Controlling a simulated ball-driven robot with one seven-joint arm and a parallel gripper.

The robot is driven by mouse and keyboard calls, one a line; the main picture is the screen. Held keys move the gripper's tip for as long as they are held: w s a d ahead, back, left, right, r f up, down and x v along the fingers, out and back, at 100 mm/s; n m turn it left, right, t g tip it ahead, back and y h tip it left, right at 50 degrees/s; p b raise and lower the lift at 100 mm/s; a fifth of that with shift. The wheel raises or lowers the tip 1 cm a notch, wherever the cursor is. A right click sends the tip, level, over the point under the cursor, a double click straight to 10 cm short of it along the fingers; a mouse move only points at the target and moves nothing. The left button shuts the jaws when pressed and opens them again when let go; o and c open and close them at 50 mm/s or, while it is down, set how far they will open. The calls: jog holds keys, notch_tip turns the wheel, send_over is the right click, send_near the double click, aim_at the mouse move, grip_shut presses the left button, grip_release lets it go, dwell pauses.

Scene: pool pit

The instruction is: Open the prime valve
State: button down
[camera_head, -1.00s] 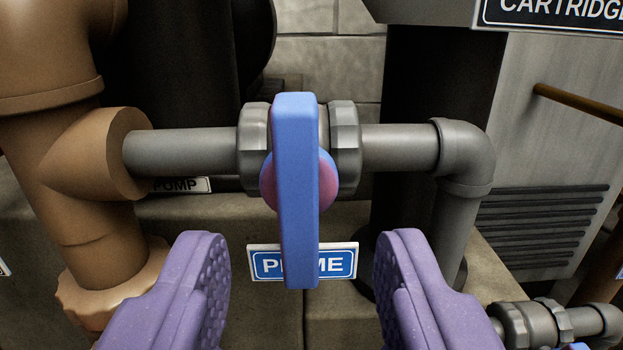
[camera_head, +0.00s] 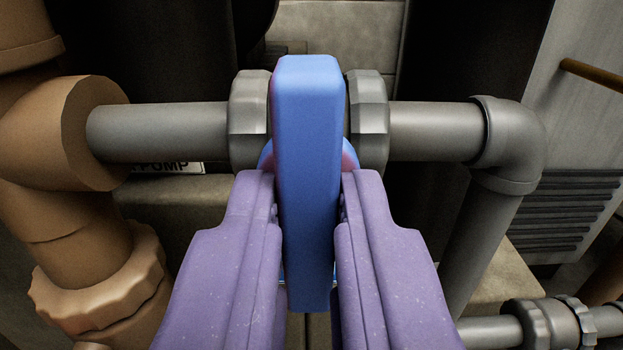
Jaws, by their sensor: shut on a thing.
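The prime valve's blue lever handle (camera_head: 309,110) stands upright in the middle of the view, crosswise to the grey horizontal pipe (camera_head: 165,132). A round pink and blue hub shows partly behind it. My gripper (camera_head: 308,205) has purple fingers, one on each side of the lever, shut on its middle to lower part. The lever's top sticks up above the fingertips, and its lower end shows between the fingers. The blue PRIME sign behind the lever is almost wholly hidden; only a sliver of blue shows.
A brown pipe (camera_head: 70,240) with a flange stands at left. A grey elbow (camera_head: 515,145) turns down at right. A smaller grey pipe fitting (camera_head: 550,325) lies low at right. A partly covered PUMP sign (camera_head: 168,168) is behind, left. A louvred grey panel (camera_head: 565,215) stands at far right.

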jog(key=n, duration=0.4)
jog(key=shift+a+n, duration=0.15)
jog(key=shift+n, duration=0.15)
jog(key=n, duration=0.5)
jog(key=shift+n, duration=0.4)
jog(key=n, duration=0.8)
jog(key=c, duration=1)
grip_release()
